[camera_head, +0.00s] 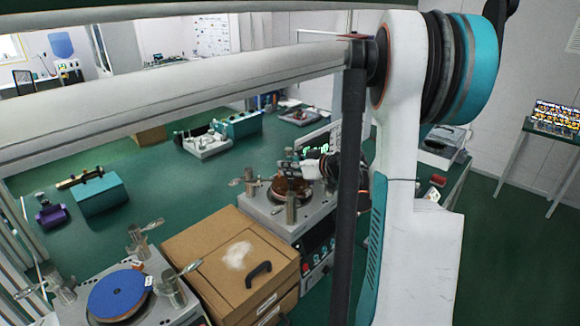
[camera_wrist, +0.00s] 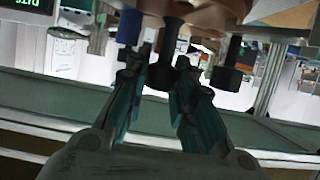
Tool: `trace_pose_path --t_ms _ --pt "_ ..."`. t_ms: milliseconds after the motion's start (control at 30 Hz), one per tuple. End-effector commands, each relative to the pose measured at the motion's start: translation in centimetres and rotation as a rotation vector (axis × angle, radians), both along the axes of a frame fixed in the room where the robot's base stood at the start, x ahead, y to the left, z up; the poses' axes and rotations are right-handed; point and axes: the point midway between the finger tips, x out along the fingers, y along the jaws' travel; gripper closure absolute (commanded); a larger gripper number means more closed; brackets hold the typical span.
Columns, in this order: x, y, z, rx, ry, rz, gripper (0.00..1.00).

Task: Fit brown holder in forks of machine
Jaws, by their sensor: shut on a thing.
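The grey machine (camera_head: 262,214) stands at the middle of the head view, with upright metal posts and fork arms around its round top. The brown holder (camera_head: 290,188) shows on or just above that top, partly covered by my gripper (camera_head: 291,170). In the wrist view my gripper (camera_wrist: 161,62) has its teal fingers on either side of a dark stem. The brown holder also shows there at the top edge (camera_wrist: 205,14), mostly cut off. My gripper is shut on the holder. Whether the holder touches the forks cannot be told.
A brown box with a black handle (camera_head: 230,262) stands left of the machine. A second machine with a blue disc (camera_head: 118,296) is at the lower left. A teal block (camera_head: 100,194) and a purple item (camera_head: 51,212) lie on the green floor. My arm covers the machine's right side.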

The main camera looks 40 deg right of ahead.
Motion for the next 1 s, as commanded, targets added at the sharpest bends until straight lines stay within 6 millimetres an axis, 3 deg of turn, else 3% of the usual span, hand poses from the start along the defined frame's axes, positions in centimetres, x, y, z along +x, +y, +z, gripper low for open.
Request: trace_pose_path --t_ms 33,100,533,1000 --pt "0.0 0.0 0.0 0.000 -0.001 0.000 0.70" --pt "0.0 0.0 0.0 0.000 -0.001 0.000 0.54" --pt "0.0 0.0 0.5 0.000 0.000 0.000 0.54" --pt "0.0 0.0 8.1 0.000 0.000 0.000 0.54"
